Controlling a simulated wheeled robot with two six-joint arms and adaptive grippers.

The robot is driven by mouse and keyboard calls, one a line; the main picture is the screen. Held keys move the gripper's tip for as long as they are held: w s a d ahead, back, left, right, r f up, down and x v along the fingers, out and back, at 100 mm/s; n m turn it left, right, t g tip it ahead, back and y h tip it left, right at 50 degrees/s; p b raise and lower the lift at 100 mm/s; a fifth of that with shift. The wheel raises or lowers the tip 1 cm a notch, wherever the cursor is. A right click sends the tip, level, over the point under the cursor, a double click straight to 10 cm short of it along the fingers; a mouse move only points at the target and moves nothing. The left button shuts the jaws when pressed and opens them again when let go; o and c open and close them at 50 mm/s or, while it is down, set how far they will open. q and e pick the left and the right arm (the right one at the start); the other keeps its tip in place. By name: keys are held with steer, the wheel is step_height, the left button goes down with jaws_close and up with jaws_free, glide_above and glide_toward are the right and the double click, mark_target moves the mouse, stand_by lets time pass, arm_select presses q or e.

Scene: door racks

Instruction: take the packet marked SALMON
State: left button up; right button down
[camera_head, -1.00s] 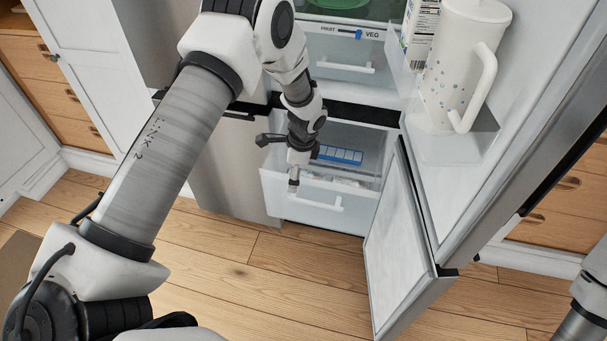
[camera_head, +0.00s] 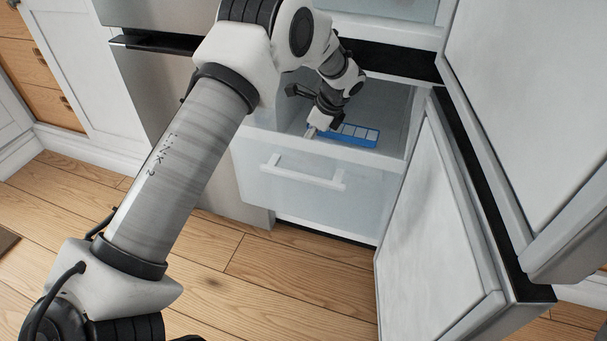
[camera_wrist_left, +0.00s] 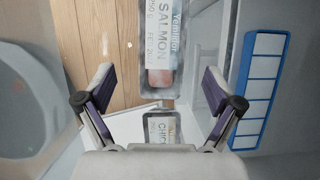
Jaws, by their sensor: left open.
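The packet marked SALMON (camera_wrist_left: 160,40) shows in the left wrist view at top centre, its printed label sideways and a pink patch near its lower end. A second packet, its label starting CHIC (camera_wrist_left: 161,127), lies nearer, low between my fingers and partly cut off by my gripper body. My left gripper (camera_wrist_left: 159,78) is open, with one finger on each side of the packets' line, and nothing is held. In the head view my left gripper (camera_head: 312,131) is over the front of the open freezer drawer (camera_head: 290,177). The packets are hidden there. My right gripper is out of view.
A blue-and-white compartment tray (camera_head: 350,134) lies in the drawer, right of my gripper; it also shows in the left wrist view (camera_wrist_left: 258,90). The open freezer door (camera_head: 435,235) stands at the right. Wooden floor (camera_head: 270,275) in front is clear.

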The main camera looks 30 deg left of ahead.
arm_select(q)
steer(key=b+x, duration=0.3)
steer(key=x, duration=0.4)
steer(key=shift+w+a+f, duration=0.15)
steer(key=shift+a+f, duration=0.05)
steer(key=shift+f, duration=0.1)
steer(key=shift+r, duration=0.15)
steer(key=shift+c, duration=1.3)
steer(key=c, duration=0.9)
